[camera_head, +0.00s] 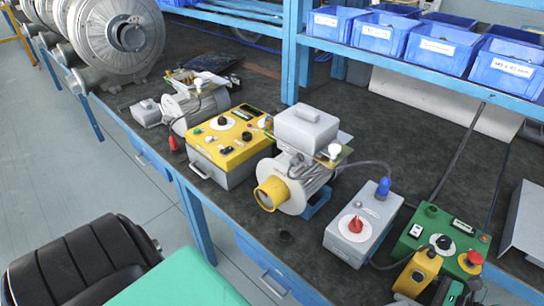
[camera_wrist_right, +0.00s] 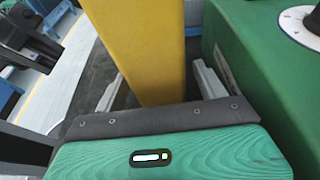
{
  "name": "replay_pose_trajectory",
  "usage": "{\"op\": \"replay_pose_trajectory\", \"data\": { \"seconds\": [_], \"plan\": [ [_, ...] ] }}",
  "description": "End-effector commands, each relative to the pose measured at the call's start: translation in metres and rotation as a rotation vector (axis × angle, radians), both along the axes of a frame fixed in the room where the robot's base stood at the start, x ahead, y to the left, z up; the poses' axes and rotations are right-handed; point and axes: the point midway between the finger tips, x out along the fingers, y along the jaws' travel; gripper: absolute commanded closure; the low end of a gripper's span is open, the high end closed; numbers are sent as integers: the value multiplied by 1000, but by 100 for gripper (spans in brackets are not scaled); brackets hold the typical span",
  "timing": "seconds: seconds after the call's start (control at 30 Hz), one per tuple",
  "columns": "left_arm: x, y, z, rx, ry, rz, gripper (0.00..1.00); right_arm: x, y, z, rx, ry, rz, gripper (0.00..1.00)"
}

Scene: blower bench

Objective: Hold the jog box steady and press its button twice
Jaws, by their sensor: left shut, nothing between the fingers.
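The yellow jog box (camera_head: 418,272) stands at the lower right in the head view, in front of the green control box (camera_head: 437,235). A dark button (camera_head: 418,275) shows on it. In the right wrist view the jog box (camera_wrist_right: 145,45) rises between the two grey fingers of my right gripper (camera_wrist_right: 157,75). That gripper looks open around it, with dark slivers between box and fingers; contact at the tips is unclear. Part of my left arm, teal (camera_head: 180,282) and black, is at the lower left in the head view, away from the jog box. Its fingertips are hidden; it holds nothing visible.
The green box has a red button (camera_head: 471,259). Left of it stand a grey box with a red knob (camera_head: 355,226), a motor (camera_head: 295,180) and a yellow-topped control box (camera_head: 228,143). Cables (camera_head: 392,263) run near the jog box. Blue bins (camera_head: 440,45) line the shelf behind.

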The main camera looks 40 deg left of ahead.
Motion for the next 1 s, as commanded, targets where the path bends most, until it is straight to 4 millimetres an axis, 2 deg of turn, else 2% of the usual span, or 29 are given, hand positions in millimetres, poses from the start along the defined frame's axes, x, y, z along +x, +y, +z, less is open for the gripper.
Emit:
{"op": "replay_pose_trajectory", "data": {
  "seconds": [0.17,0.27,0.7,0.83,1.0],
  "plan": [
    [0,0,0,0,0,0,100,0,-2,1,0,0,-1,27],
    [0,0,0,0,0,0,100,0,-12,3,-2,0,-1,27],
    [0,0,0,0,0,0,100,0,-95,28,-2,0,-1,27],
    [0,0,0,0,0,0,100,0,-109,33,-1,1,-1,27],
    [0,0,0,0,0,0,100,0,-115,35,0,0,0,27]
  ]
}}
